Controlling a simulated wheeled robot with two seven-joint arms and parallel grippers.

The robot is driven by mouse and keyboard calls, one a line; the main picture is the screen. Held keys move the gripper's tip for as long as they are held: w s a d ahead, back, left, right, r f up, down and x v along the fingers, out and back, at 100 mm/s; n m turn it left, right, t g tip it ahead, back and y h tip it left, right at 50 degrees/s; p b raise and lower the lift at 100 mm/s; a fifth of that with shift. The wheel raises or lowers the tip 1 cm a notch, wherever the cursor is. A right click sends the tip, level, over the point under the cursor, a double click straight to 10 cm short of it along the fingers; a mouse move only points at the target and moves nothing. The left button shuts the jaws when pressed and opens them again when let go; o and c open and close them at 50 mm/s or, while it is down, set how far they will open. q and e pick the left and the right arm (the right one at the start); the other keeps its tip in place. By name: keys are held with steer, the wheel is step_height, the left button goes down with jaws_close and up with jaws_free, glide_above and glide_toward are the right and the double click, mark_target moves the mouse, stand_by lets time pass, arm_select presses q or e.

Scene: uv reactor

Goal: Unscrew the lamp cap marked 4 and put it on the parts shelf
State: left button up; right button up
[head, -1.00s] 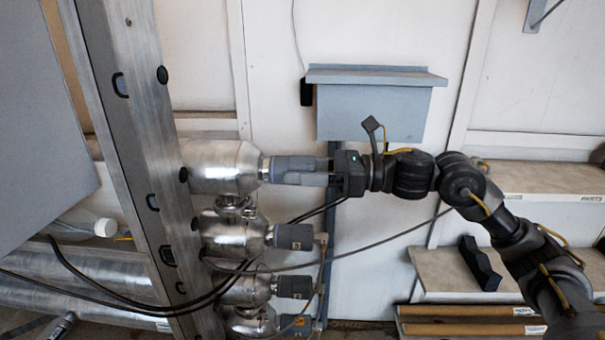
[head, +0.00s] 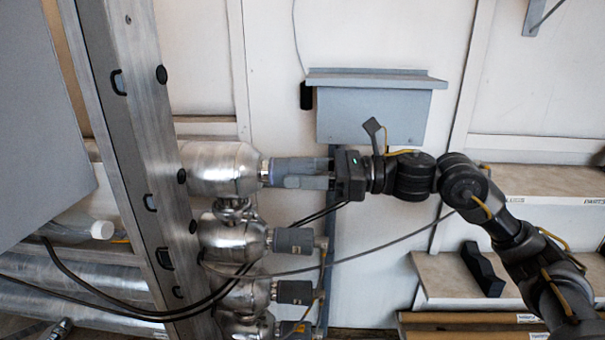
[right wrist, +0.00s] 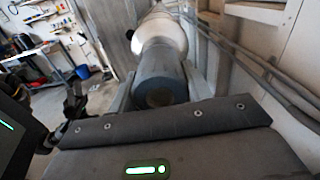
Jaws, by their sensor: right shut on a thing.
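My right gripper (head: 308,173) reaches in from the right and is shut on the grey lamp cap (head: 288,165) at the end of the topmost steel cylinder (head: 215,166). The cap lies level and in line with that cylinder, and I see no clear gap between them. In the right wrist view the cap (right wrist: 161,82) sits between the two fingers with the bright cylinder behind it. I cannot read a number on the cap. The parts shelf (head: 540,180) is at the right, its upper board largely clear.
Several similar grey caps on cylinders, such as this one (head: 293,241), sit just below the held one. Dark cables (head: 290,268) cross below the gripper. A grey wall box (head: 372,110) is above it. A black cradle-like block (head: 482,269) lies on the lower board.

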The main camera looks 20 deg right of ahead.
steer(key=shift+d, duration=0.1)
steer(key=shift+b+v, duration=0.55)
steer(key=shift+v, duration=0.8)
steer(key=shift+d, duration=0.15)
steer(key=b+v, duration=0.4)
steer(key=v, duration=0.2)
steer(key=shift+s+d, duration=0.25)
steer(key=shift+d, duration=0.1)
steer(key=shift+a, duration=0.1)
